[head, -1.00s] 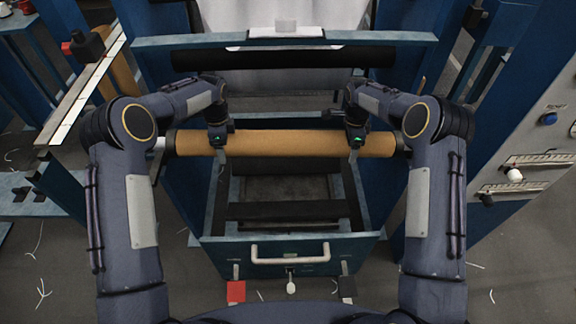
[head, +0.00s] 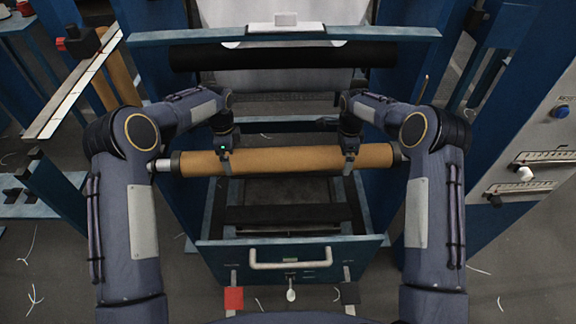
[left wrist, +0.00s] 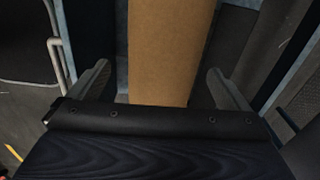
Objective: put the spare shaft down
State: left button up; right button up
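The spare shaft, a brown roll (head: 285,161) with dark end collars, lies level across the head view over the open drawer (head: 215,254). A pale stub shows at its left end. My left gripper (head: 225,165) is over its left part. In the left wrist view the brown roll (left wrist: 168,50) runs between the spread fingers of my left gripper (left wrist: 158,70), with a visible gap on the left side. My right gripper (head: 349,163) is over its right part, one finger in front of it; its far finger is hidden. What supports the shaft is hidden.
A black roller (head: 285,56) spans the machine behind, under a blue crossbar (head: 390,34). Blue frame posts stand at both sides. A control panel (head: 540,150) is at the right.

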pick_arm(q)
jog(key=shift+a, duration=0.15)
pick_arm(e)
jog(key=shift+d, duration=0.15)
pick_arm(q)
jog(key=shift+r, duration=0.25)
pick_arm(e)
jog(key=shift+d, duration=0.1)
jog(key=shift+r, duration=0.2)
notch_tip(320, 180, up, 12)
jog(key=shift+f, duration=0.25)
pick_arm(q)
notch_tip(320, 180, up, 11)
jog(key=shift+r, duration=0.2)
pick_arm(e)
jog(key=shift+r, duration=0.15)
